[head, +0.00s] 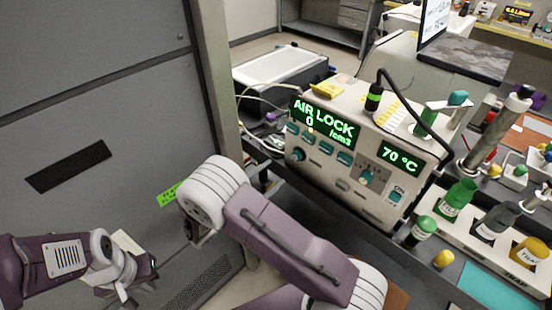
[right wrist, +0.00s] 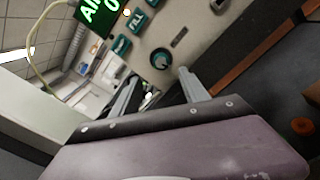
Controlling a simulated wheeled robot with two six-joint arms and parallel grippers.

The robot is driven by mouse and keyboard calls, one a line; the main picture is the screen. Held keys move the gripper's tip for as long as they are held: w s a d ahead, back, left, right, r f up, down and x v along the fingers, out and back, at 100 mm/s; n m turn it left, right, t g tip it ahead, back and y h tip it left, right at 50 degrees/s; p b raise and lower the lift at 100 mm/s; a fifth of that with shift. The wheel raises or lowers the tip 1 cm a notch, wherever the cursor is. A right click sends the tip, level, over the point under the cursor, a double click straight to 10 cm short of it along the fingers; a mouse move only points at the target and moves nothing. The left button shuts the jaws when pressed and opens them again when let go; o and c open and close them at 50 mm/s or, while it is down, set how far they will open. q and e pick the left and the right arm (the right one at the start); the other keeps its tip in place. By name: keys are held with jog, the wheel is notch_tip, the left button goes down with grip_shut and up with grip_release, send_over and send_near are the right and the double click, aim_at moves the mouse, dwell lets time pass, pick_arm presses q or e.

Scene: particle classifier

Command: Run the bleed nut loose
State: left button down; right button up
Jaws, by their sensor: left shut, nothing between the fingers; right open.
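The particle classifier (head: 365,150) is a pale box with lit green displays and several teal buttons. A dark round knob (head: 298,154) sits at the lower left of its front; a similar teal-centred knob (right wrist: 160,57) shows in the right wrist view. I cannot tell which part is the bleed nut. My right gripper (right wrist: 160,88) is open and empty, its fingers pointing towards the lower panel, apart from the knob. In the head view my right arm hides this gripper. My left gripper (head: 140,284) is shut and empty at lower left, far from the panel.
A tall grey cabinet (head: 110,100) fills the left. A bench at right holds a rack of bottles, with a green-capped bottle (head: 458,197) and a yellow one (head: 530,252). A black cable (head: 400,95) arches over the classifier. A white-topped box (head: 285,70) stands behind.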

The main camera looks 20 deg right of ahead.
aim_at(293, 159)
jog(key=x, duration=0.9)
jog(key=shift+s+d, duration=0.15)
grip_shut()
